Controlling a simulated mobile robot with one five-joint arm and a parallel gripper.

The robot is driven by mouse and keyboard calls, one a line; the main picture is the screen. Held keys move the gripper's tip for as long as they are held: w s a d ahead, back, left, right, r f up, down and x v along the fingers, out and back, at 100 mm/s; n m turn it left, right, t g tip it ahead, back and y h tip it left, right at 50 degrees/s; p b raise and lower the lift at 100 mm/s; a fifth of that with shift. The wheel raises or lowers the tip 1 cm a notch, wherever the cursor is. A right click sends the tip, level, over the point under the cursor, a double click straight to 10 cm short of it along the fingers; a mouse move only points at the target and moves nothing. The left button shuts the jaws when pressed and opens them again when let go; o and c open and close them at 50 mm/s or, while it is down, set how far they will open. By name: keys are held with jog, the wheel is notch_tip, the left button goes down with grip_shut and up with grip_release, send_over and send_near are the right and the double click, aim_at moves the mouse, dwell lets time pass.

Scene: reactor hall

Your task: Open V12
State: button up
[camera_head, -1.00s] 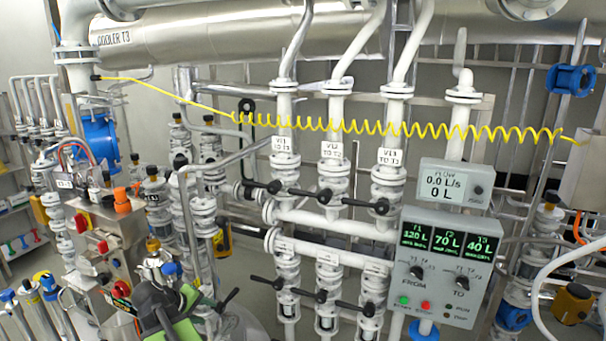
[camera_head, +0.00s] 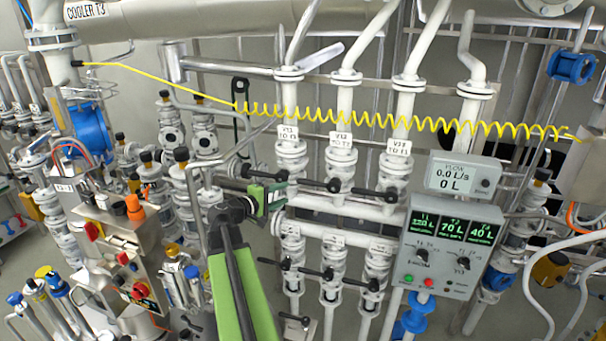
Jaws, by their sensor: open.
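V12 is the middle valve (camera_head: 340,165) of the upper row of three, on a white vertical pipe. Its white label (camera_head: 341,141) hangs above it, with small print that is hard to read. Its black lever (camera_head: 316,184) lies about level, running left from the dark hub on the valve's front. My gripper (camera_head: 279,197), at the end of my green and black arm, points right. It appears just below the left valve's lever (camera_head: 262,174) and left of V12's lever, apart from V12. Its jaws are open and I see nothing held between them.
The right upper valve (camera_head: 394,172) has a similar level lever. A lower row of valves with black levers (camera_head: 305,270) sits beneath. A grey control panel (camera_head: 450,248) stands to the right. A yellow coiled cable (camera_head: 330,112) crosses in front of the pipes above the labels.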

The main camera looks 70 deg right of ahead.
aim_at(311, 181)
jog(key=b+x, duration=0.1)
jog(key=x, duration=0.4)
jog(key=b+x, duration=0.1)
jog(key=x, duration=0.5)
jog(key=b+x, duration=0.1)
jog(key=x, duration=0.4)
jog(key=shift+w+d, duration=0.3)
jog(key=shift+d, duration=0.05)
jog(key=shift+s+d, duration=0.25)
jog(key=shift+d, duration=0.2)
grip_shut()
